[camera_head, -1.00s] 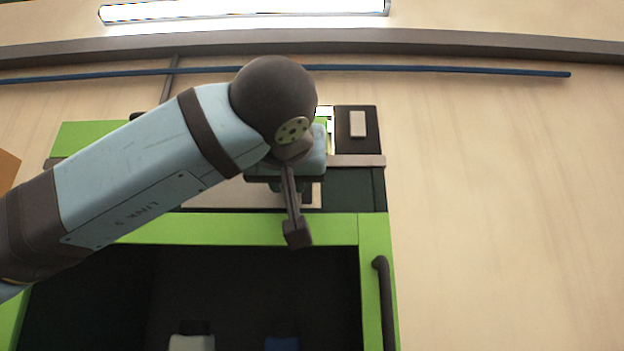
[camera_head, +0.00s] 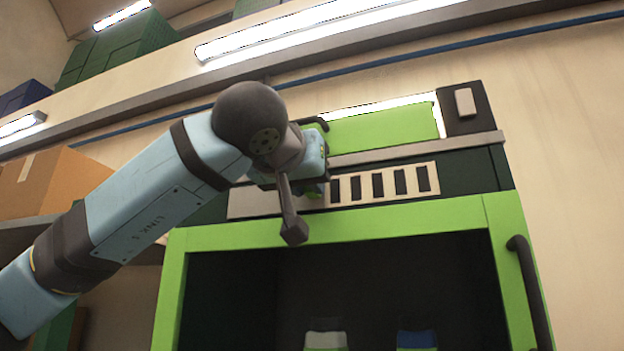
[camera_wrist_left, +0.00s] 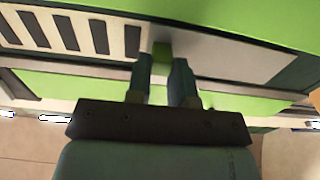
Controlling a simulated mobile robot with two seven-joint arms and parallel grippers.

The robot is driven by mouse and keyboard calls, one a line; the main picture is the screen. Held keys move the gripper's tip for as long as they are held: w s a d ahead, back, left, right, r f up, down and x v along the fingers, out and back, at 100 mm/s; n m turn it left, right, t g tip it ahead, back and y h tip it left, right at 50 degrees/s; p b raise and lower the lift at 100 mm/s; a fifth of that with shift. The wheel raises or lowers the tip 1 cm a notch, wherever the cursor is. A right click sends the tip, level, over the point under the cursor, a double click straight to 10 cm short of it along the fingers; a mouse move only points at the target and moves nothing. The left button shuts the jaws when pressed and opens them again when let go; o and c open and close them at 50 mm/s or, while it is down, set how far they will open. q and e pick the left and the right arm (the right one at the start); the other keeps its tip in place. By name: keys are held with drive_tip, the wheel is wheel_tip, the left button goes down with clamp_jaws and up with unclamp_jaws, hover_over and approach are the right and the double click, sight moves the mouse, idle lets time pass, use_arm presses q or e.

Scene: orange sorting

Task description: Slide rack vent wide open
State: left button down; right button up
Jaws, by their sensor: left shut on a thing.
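The rack vent is a pale slotted strip (camera_head: 385,186) on the dark band above the rack's green-framed opening. Several dark slots show to the right of my left gripper (camera_head: 316,188). A plain pale plate (camera_head: 255,203) shows to the left of the gripper. In the left wrist view the slotted strip (camera_wrist_left: 70,32) is at upper left and the plain plate (camera_wrist_left: 228,60) at right. My left gripper (camera_wrist_left: 165,62) is shut on a small green tab (camera_wrist_left: 161,51) between its fingers, at the border of strip and plate. My right gripper is out of view.
The green rack frame (camera_head: 340,231) surrounds a dark interior with a white item (camera_head: 325,340) and a blue item (camera_head: 416,338). A dark handle (camera_head: 530,290) is at right. A cardboard box (camera_head: 45,180) sits on a shelf at left.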

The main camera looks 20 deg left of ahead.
use_arm(q)
drive_tip(key=c, duration=1)
unclamp_jaws()
drive_tip(key=shift+s, duration=0.1)
drive_tip(key=s+b, duration=0.2)
drive_tip(key=s, duration=1.1)
drive_tip(key=shift+s, duration=0.35)
